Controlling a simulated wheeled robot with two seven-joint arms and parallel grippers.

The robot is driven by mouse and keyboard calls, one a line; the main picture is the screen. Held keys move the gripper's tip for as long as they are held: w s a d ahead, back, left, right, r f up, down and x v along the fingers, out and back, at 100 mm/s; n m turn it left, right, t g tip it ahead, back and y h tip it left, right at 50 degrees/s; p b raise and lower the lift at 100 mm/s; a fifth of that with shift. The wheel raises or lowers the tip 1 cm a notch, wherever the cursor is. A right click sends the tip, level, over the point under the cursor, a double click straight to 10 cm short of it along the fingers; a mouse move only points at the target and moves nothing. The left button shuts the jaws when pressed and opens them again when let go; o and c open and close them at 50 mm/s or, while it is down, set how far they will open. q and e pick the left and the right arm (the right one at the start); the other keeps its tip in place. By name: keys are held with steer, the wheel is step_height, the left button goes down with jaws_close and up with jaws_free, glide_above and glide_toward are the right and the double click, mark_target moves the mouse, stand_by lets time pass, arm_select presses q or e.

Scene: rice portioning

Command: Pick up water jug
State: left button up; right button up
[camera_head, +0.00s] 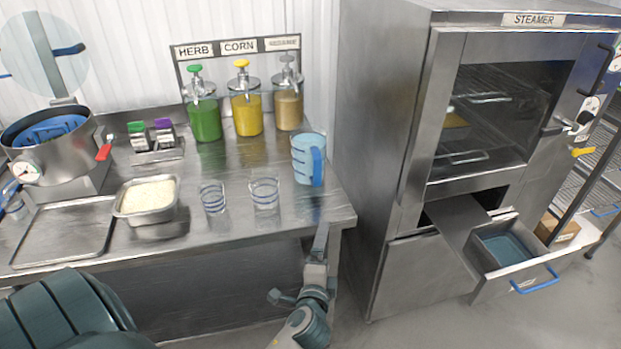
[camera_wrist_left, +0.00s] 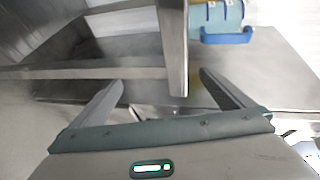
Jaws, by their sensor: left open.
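The water jug (camera_head: 302,158) is light blue and translucent with darker bands and a blue handle. It stands upright near the right end of the steel counter (camera_head: 250,218), handle toward the front right. It also shows in the left wrist view (camera_wrist_left: 218,14) at the top right, partly cut off, with its handle below the body. My left gripper (camera_head: 321,232) is in front of the counter's front right corner, below and short of the jug, not touching it. In the left wrist view my left gripper (camera_wrist_left: 160,80) is open and empty. My right gripper is not in view.
Two clear banded cups (camera_head: 213,198) stand left of the jug, beside a rice pan (camera_head: 147,200). Sauce dispensers (camera_head: 247,112) stand behind. A steamer (camera_head: 470,120) rises to the right, with an open drawer (camera_head: 512,262) below it.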

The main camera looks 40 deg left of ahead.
arm_select(q)
step_height(320, 180, up, 12)
steer(key=s+a+t+y, duration=0.1)
steer(key=s+a+y, duration=0.1)
steer(key=a, duration=0.1)
steer(key=shift+n+y, duration=0.3)
steer(key=shift+y, duration=0.1)
steer(key=shift+w, duration=0.1)
steer(key=p+x, duration=0.3)
steer(key=x, duration=0.8)
steer(key=shift+r+p, duration=0.2)
steer(key=shift+p, duration=0.15)
steer(key=shift+w+a+f, duration=0.1)
steer(key=shift+w+a, duration=0.15)
steer(key=shift+w, duration=0.2)
